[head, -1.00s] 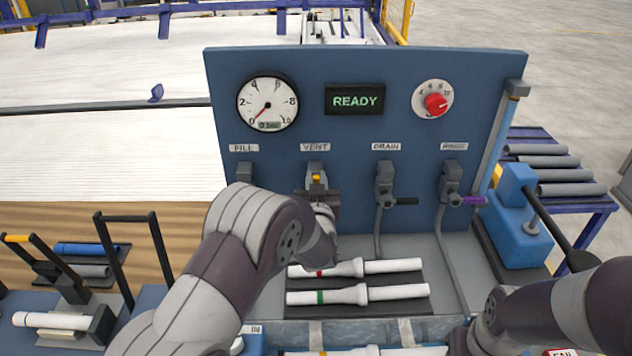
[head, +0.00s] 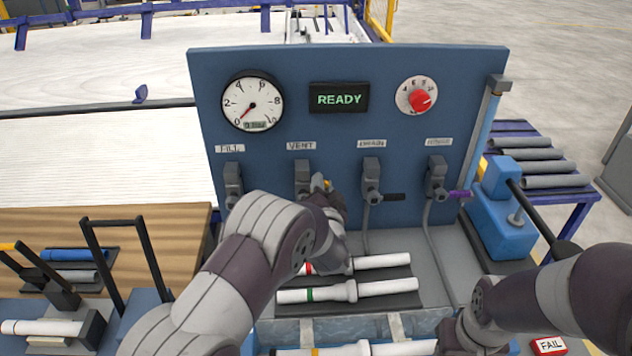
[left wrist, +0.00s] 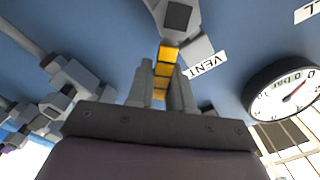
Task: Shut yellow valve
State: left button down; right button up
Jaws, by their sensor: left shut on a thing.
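The yellow valve is the VENT valve (head: 302,172) on the blue panel. In the left wrist view the yellow handle (left wrist: 164,62) runs from the grey valve body down between the two fingers. My left gripper (head: 322,186) is shut on this handle; its fingers (left wrist: 161,88) lie on both sides of it. My forearm hides part of the area below the valve. My right arm enters at the lower right, but its gripper is not in view.
The FILL valve (head: 233,180) is to the left; the DRAIN valve (head: 371,178) with a black handle and a purple-handled valve (head: 436,176) are to the right. White pipes (head: 348,291) lie below. The display (head: 339,98) reads READY; the gauge (head: 252,103) needle points low left.

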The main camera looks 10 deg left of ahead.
pick_arm(q)
jog(key=shift+w+d+f+m, duration=0.1)
jog(key=shift+d+f+m, duration=0.2)
jog(key=shift+f+m, duration=0.85)
jog(key=shift+w+d+f+m, duration=0.1)
jog(key=shift+d+f+m, duration=0.25)
jog(key=shift+m, duration=1.5)
jog(key=shift+d+f+m, duration=0.25)
jog(key=shift+f+m, duration=0.5)
jog(key=shift+m, duration=0.75)
jog(key=c, duration=1.1)
grip_release()
jog(key=shift+s, duration=0.1)
jog(key=s+d+b, duration=0.1)
jog(key=s+d, duration=0.1)
jog(key=s, duration=1)
jog(key=shift+s+d, duration=0.15)
jog(key=shift+d, duration=0.1)
